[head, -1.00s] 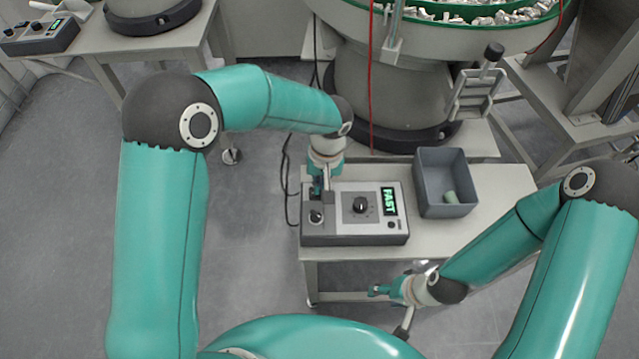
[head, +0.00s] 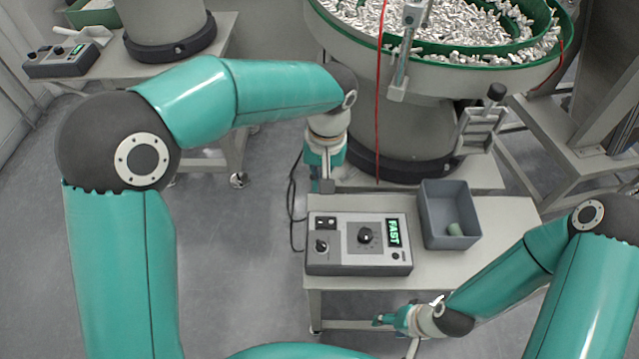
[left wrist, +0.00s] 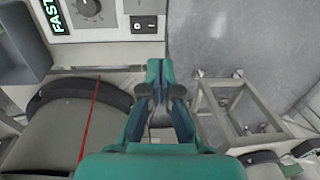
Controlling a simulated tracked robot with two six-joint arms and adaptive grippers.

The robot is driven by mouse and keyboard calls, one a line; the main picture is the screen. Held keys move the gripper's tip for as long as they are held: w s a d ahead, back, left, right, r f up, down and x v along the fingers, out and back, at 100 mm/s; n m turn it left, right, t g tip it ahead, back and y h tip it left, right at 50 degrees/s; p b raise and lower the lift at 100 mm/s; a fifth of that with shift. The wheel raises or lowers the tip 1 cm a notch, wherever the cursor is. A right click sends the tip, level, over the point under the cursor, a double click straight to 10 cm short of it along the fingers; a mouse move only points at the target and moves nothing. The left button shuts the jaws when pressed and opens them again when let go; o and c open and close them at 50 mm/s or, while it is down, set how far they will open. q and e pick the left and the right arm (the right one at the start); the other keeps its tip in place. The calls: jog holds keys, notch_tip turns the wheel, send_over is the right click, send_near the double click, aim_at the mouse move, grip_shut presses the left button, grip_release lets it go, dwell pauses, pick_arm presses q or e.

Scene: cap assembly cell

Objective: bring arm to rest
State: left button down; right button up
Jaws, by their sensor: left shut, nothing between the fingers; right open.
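My left gripper (head: 326,186) is shut and empty. It hangs just behind and above the back left corner of the control box (head: 358,262), apart from it. In the left wrist view the closed fingertips (left wrist: 158,66) point toward the table edge, with the box's rocker switch (left wrist: 144,24) beyond them. The box has a dial, a knob and a green display reading FAST (head: 393,233). My right gripper (head: 392,320) is open at the front of the small table, low and apart from the box; its fingers look small here.
Behind rises the feeder bowl (head: 335,30) full of metal parts, with a red cable (head: 379,110) hanging in front. Open floor lies left.

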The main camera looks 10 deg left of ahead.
dwell(0.4)
pick_arm(q)
jog(key=s+a+f+n+g+p, duration=0.1)
jog(key=s+a+f+g+p, duration=0.1)
jog(key=s+a+f, duration=0.3)
jog(key=s+a+f+n+g+p, duration=0.1)
jog(key=s+a+f+g, duration=0.15)
jog(key=f, duration=0.45)
jog(key=s+d+f+t+h+p, duration=0.1)
jog(key=s+d+f+h, duration=0.15)
jog(key=s+f, duration=0.4)
jog(key=s+d+f+t+h+p, duration=0.1)
jog(key=s+d+f+h, duration=0.2)
jog(key=s, duration=0.6)
jog(key=w+t, duration=0.1)
jog(key=w+a+f+m+t, duration=0.1)
jog(key=w, duration=0.1)
jog(key=w+a+f+m+t, duration=0.1)
jog(key=shift+w+y, duration=0.25)
jog(key=shift+w, duration=0.1)
